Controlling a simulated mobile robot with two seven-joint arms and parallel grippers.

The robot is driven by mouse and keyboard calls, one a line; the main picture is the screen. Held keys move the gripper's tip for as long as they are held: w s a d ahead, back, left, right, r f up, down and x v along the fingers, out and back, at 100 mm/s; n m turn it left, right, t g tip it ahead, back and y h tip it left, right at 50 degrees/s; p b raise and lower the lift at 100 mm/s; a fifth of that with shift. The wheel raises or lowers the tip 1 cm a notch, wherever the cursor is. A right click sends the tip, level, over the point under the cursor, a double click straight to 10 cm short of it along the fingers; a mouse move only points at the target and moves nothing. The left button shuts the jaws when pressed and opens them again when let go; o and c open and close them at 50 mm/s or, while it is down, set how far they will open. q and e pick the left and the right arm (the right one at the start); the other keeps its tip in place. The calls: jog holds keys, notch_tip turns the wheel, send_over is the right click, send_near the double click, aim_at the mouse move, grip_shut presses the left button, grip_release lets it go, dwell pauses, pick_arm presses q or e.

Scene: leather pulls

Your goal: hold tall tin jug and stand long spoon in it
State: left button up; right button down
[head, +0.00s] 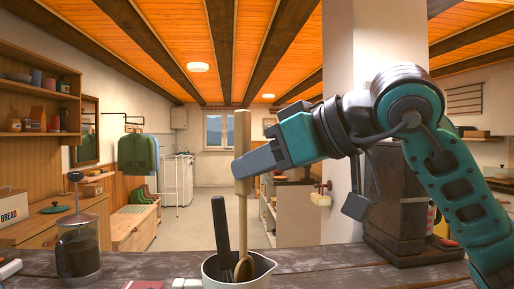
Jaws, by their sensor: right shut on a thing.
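The tall tin jug (211,270) shows at the bottom centre as a pale open vessel, its lower part cut off by the picture edge. A long wooden spoon (242,213) stands upright, with its lower end inside the jug's mouth. A rounded wooden end shows low inside the jug. A dark-handled utensil (222,215) also stands in the jug, tilted left. My right gripper (242,164) comes in from the right and is shut on the spoon's shaft, well above the rim. My left gripper is out of view.
The jug is at the dark wooden table (315,265). A glass coffee press (78,245) stands at the left. A dark appliance (398,205) stands behind my right arm. A red flat item (145,285) lies left of the jug. The table right of the jug looks clear.

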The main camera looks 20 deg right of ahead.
jog(key=shift+f, duration=1.65)
jog(key=c, duration=0.9)
grip_release()
jog(key=shift+c, duration=0.2)
send_near(249, 191)
jog(key=v, duration=0.3)
jog(key=shift+s, duration=0.35)
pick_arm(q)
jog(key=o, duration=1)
